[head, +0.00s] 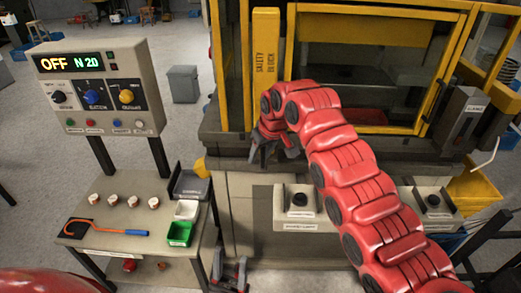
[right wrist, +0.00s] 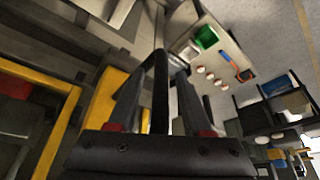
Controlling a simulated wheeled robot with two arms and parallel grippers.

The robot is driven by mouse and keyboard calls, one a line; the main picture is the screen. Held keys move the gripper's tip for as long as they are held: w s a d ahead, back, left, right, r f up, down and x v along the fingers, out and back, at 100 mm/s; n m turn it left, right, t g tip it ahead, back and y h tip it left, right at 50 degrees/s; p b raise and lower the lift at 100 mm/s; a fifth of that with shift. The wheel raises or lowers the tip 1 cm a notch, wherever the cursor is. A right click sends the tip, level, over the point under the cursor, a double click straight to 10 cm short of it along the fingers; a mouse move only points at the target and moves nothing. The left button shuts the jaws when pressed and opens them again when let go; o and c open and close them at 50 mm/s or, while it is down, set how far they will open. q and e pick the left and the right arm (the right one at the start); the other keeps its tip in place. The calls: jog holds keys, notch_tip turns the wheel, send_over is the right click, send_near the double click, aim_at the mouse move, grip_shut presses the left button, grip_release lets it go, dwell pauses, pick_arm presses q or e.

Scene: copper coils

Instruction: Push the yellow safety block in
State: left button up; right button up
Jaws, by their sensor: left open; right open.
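The yellow safety block (head: 264,55) is a tall upright bar with black lettering, standing at the left of the press front in the head view. My right gripper (head: 275,158) is just below and in front of its lower end, which my red arm partly hides. In the right wrist view my right gripper (right wrist: 158,78) is open, with a dark bar-like handle (right wrist: 160,92) between its fingers. A yellow surface (right wrist: 106,98), likely the block, lies behind the left finger. I cannot tell whether the fingers touch the handle. My left gripper (head: 229,275) is low, open and empty.
A control panel (head: 92,85) reading OFF stands at left. A button box (head: 298,208) sits on the press front. Yellow-framed doors (head: 375,70) are right of the block.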

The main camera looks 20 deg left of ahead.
grip_shut()
dwell(0.3)
dwell(1.2)
